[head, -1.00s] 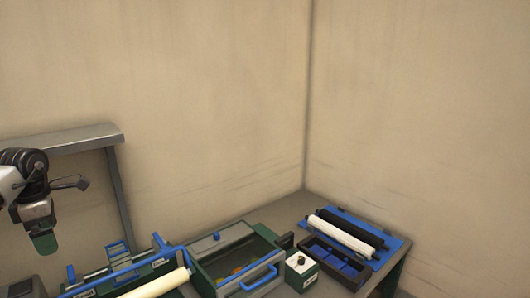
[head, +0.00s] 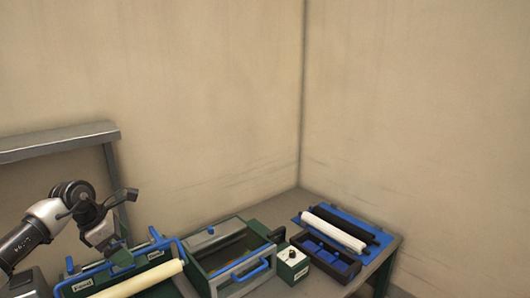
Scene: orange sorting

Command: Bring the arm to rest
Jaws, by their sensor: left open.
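My left arm comes in from the left edge. Its gripper (head: 121,228) is open and hangs over the left part of the bench, in front of the shelf post and close above the green and blue rack (head: 155,248). No object shows between its fingers. My right gripper is not in view.
A green box with a blue handle (head: 250,271) stands right of the rack. A cream roller (head: 140,281) lies in front.

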